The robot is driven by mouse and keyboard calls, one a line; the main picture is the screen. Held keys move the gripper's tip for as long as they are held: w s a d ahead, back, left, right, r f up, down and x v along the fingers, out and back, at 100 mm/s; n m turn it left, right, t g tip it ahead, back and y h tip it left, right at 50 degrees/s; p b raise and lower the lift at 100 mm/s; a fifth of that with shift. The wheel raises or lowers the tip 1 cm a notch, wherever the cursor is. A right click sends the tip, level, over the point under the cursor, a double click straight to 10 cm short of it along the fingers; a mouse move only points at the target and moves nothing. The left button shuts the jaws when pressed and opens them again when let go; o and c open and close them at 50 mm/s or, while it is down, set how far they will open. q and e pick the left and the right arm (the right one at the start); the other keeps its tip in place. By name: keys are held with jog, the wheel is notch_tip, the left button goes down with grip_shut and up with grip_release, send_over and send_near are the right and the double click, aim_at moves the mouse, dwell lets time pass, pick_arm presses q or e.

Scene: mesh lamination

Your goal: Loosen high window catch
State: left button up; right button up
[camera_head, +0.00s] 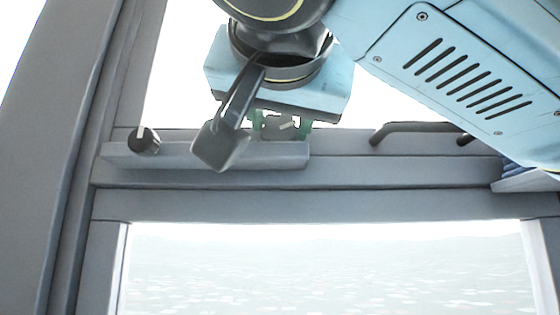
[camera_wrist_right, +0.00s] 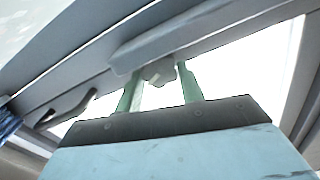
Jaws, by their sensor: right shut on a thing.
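The window catch (camera_head: 284,125) is a small grey piece on a grey ledge (camera_head: 250,156) of the window's crossbar. My right gripper (camera_head: 281,128) reaches it from above, with its green fingers on either side. In the right wrist view the catch (camera_wrist_right: 159,72) sits between the fingertips of the right gripper (camera_wrist_right: 158,76), which is shut on it. The fingers hide part of the catch in the head view. My left gripper is not in view.
A black knob (camera_head: 143,141) with a white mark sits at the ledge's left end. A dark bar handle (camera_head: 415,128) is on the crossbar to the right. A blue folded thing (camera_head: 524,172) is at the right edge. Bright glass lies above and below the crossbar (camera_head: 400,172).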

jog(key=b, duration=0.1)
jog(key=n+b, duration=0.1)
jog(key=shift+f+b, duration=0.25)
jog(key=shift+b, duration=0.15)
jog(key=shift+n, duration=0.5)
jog(key=shift+r+n+b, duration=0.2)
jog(key=shift+n+b, duration=0.25)
jog(key=shift+n, duration=0.25)
jog(key=shift+a+n, duration=0.1)
jog(key=shift+n, duration=1.4)
jog(key=shift+r+b, duration=0.1)
jog(key=shift+b, duration=0.2)
jog(key=o, duration=1)
